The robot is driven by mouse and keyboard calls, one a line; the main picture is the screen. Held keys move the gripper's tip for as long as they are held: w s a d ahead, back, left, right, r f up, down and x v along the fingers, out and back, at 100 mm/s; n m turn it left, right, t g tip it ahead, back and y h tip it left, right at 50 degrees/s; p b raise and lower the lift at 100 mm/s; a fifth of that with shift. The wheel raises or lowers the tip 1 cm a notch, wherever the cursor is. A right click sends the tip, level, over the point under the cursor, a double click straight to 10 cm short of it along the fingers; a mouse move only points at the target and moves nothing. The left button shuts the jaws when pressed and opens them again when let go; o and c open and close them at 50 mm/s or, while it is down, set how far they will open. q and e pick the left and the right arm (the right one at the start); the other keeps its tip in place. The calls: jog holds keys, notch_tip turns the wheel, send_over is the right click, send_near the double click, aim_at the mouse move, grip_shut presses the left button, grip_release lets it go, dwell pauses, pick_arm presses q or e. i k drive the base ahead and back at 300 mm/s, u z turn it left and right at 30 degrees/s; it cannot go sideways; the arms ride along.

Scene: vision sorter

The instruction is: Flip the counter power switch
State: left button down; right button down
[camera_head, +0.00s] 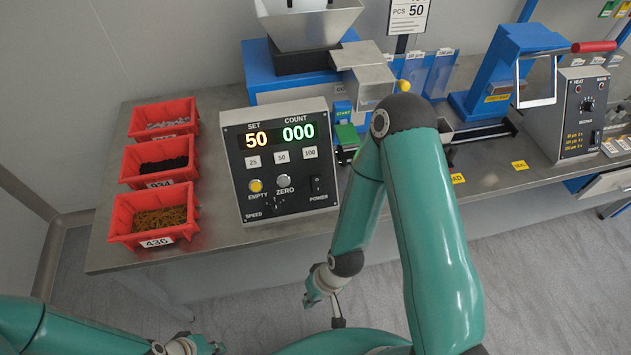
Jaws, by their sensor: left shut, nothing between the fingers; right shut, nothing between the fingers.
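The counter (234,170) is a grey box with a black front panel on the bench. Its displays are lit, reading SET 50 in orange and COUNT 000 in green. The power switch (317,184) is a small black rocker at the panel's lower right, above the word POWER; its position is too small to tell. My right gripper (311,300) is shut and empty, in front of and below the bench edge, apart from the switch. My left gripper (212,347) is shut and empty at the bottom edge, well away from the counter.
Three red bins (195,204) of small parts stand left of the counter. A blue feeder with a metal hopper (310,28) is behind it. My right arm passes just right of the counter. A blue press (500,75) and a heat-control box (575,115) stand farther right.

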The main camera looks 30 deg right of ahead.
aim_at(317, 180)
jog(key=k, duration=1.15)
jog(key=z, duration=0.6)
jog(key=i, duration=1)
